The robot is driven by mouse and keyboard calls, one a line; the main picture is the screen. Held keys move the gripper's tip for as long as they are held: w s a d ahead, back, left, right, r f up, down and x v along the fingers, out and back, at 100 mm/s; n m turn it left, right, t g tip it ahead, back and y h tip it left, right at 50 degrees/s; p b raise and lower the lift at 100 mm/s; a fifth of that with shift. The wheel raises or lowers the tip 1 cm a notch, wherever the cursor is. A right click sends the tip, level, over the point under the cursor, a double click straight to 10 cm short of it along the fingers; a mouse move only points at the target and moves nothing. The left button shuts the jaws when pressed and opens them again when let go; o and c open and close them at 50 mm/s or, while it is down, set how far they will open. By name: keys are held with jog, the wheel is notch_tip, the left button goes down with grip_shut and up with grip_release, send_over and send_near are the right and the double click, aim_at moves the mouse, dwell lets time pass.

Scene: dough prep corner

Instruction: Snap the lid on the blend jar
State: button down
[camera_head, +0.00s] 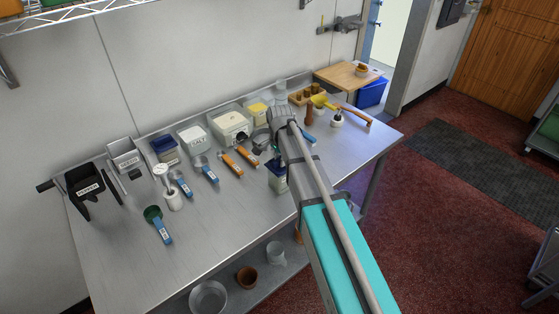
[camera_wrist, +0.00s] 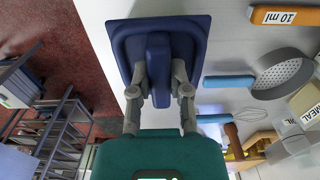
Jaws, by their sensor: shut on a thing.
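A square dark blue lid (camera_wrist: 122,42) with a raised bar handle fills the upper middle of the wrist view. My gripper (camera_wrist: 159,82) is shut on that bar, one grey finger on each side. In the head view my arm reaches over the table and hides most of the gripper. Just under the wrist a small container with a dark blue upper part and a pale label (camera_head: 279,184) shows near the table's front edge; it may be the blend jar. I cannot tell whether the lid touches or sits on it. The lid hides whatever is beneath it in the wrist view.
The steel table (camera_head: 225,215) is bare at its front. Along the back stand a white tub (camera_head: 193,138), a blue-topped box (camera_head: 165,149) and a black holder (camera_head: 86,190). Blue-handled scoops (camera_head: 208,172) and a green scoop (camera_head: 157,222) lie in front. A sieve (camera_wrist: 283,77) lies near the lid.

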jog(key=shift+f+b, duration=0.5)
jog(key=shift+f, duration=0.1)
jog(key=c, duration=0.5)
grip_release()
jog(key=shift+r, duration=0.25)
notch_tip(320, 180, up, 9)
jog(key=p, duration=0.9)
jog(key=shift+f, duration=0.15)
dwell(0.5)
jog(key=s+d+f+n+b, duration=0.4)
jog(key=s+d+n, duration=0.1)
jog(key=s, duration=0.5)
jog(key=s+d+f+n+b, duration=0.5)
jog(key=s+d, duration=0.1)
jog(key=s, duration=0.4)
jog(key=shift+s+d+n, duration=0.25)
jog(key=shift+d+n, duration=0.15)
